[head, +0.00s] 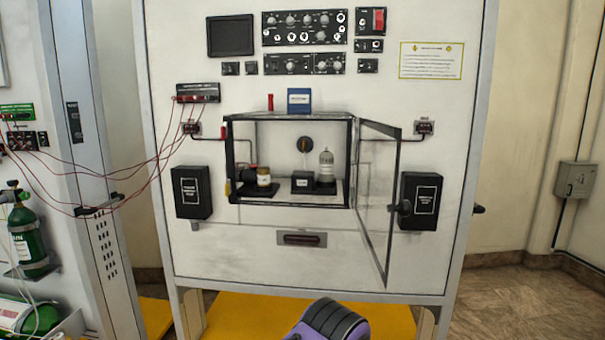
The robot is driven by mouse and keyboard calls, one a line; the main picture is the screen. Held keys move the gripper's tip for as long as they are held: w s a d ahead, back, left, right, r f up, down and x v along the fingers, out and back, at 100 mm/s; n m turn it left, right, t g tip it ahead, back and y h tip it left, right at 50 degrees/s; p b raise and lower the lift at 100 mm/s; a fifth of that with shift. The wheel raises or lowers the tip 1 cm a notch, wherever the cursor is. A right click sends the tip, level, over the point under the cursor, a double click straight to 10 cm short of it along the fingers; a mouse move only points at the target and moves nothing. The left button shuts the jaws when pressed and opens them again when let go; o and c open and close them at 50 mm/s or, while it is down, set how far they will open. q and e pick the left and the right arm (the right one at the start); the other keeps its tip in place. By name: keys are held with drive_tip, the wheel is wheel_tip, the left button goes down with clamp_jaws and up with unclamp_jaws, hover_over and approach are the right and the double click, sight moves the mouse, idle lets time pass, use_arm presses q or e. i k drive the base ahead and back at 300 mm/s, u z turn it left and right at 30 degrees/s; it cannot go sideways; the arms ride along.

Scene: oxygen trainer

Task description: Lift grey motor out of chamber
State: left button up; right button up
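The chamber (231,158) is a dark-framed box on the white panel. Its glass door (378,205) stands swung open to the right. Inside at the left, a small dark grey cylindrical body (248,174) sits beside a whitish jar with a brown top (263,177); it may be the grey motor, but it is too small to be sure. A black block with a pale label (303,183) stands in the middle, and a clear bottle (326,167) stands at the right on a dark base. Neither gripper is in view.
A blue box (299,100) and a red item (270,102) stand on the chamber top. Black boxes (191,192) (421,201) flank it. Red wires (120,178) hang at left. A purple and dark part, probably mine, shows at the bottom.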

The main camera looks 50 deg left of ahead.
sight(326, 158)
drive_tip(key=u, duration=1.3)
